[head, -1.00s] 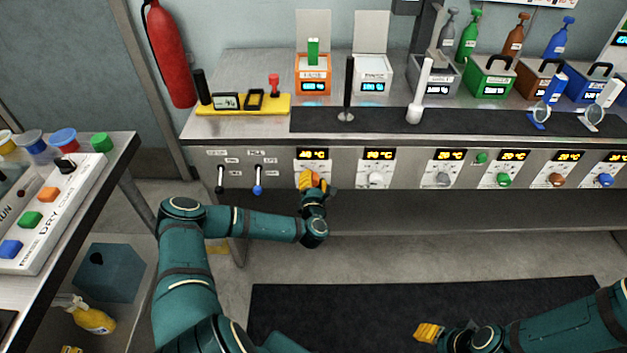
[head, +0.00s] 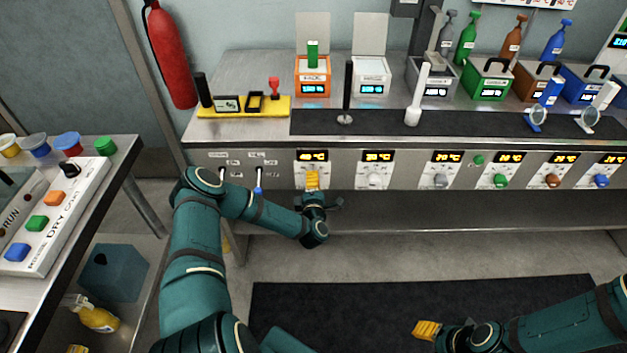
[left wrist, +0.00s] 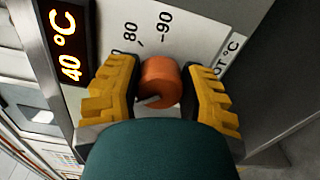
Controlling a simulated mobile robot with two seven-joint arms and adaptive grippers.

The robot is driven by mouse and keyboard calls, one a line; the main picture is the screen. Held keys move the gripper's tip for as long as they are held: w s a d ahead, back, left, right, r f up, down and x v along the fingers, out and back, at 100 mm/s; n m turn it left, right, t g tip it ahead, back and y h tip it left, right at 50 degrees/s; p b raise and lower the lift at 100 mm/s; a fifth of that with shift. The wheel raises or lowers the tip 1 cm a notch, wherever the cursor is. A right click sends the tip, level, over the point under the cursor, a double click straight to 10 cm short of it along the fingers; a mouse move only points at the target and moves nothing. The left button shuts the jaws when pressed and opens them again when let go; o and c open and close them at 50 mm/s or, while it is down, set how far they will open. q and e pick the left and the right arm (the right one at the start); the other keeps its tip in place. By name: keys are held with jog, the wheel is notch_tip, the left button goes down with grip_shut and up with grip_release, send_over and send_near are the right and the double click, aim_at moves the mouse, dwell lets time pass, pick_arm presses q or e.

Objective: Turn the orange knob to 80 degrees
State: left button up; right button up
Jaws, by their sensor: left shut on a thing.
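The orange knob (left wrist: 160,82) shows in the left wrist view between my left gripper's yellow fingers (left wrist: 160,92), which are shut on it. A small pale pointer shows on the knob's lower side. The scale beside it has marks reading 80 and 90. The display (left wrist: 68,45) reads 40 °C; it also shows in the head view (head: 312,156). In the head view my left gripper (head: 312,181) is at the leftmost dial panel and hides the knob. My right gripper (head: 427,330) is at the bottom, away from the bench; its opening is unclear.
More dial panels with a white knob (head: 374,181), a grey knob (head: 440,181) and others run to the right. Boxes and bottles stand on the bench. The floor mat (head: 350,310) is clear in its middle.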

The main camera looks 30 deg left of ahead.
pick_arm(q)
jog(key=m, duration=0.4)
jog(key=shift+r+m+p, duration=0.1)
jog(key=shift+m+p, duration=0.2)
jog(key=shift+m, duration=0.1)
jog(key=m, duration=0.3)
jog(key=shift+m, duration=0.3)
jog(key=m, duration=0.3)
jog(key=shift+m, duration=0.3)
jog(key=shift+a+m, duration=0.1)
jog(key=shift+m, duration=1.8)
jog(key=shift+f+m, duration=0.2)
jog(key=shift+m, duration=0.1)
jog(key=o, duration=1.2)
jog(key=shift+s, duration=0.1)
